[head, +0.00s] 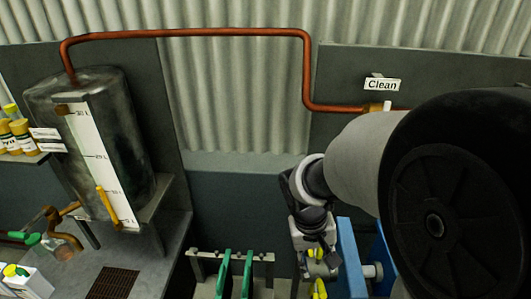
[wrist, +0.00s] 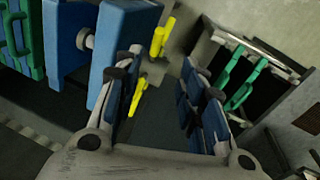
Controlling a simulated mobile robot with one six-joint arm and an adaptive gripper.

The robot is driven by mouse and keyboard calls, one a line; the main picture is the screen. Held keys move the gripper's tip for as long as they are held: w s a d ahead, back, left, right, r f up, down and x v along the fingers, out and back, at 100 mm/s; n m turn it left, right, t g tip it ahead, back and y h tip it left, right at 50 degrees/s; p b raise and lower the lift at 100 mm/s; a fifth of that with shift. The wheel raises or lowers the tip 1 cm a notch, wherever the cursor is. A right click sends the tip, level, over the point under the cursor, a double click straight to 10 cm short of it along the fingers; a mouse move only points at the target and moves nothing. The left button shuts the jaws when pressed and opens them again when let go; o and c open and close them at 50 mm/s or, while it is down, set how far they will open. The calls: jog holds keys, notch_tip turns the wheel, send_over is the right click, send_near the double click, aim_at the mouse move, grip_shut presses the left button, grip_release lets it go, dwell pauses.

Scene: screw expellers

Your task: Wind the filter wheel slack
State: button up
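Yellow bar-like grips, which look like part of the filter wheel, show in the wrist view: an upper one (wrist: 162,38) and a lower one (wrist: 138,96). They stand beside the right face of a blue block (wrist: 128,32); hub and rim cannot be made out. My gripper (wrist: 163,62) is open, its blue-padded fingers wide apart. The grips appear between the fingers, nearer the left one; I cannot tell whether they touch. In the head view yellow parts (head: 319,289) show at my gripper (head: 318,268), left of a blue plate (head: 349,258). My arm hides part of this area.
A pale shaft (head: 372,271) runs between blue plates. Green handles (head: 236,273) stand on a frame to the left, also in the wrist view (wrist: 241,85).

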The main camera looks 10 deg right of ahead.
aim_at(322, 290)
jog(key=b+x, duration=0.5)
jog(key=x, duration=1.3)
jog(key=shift+d+f, duration=0.1)
jog(key=shift+d, duration=0.1)
grip_shut()
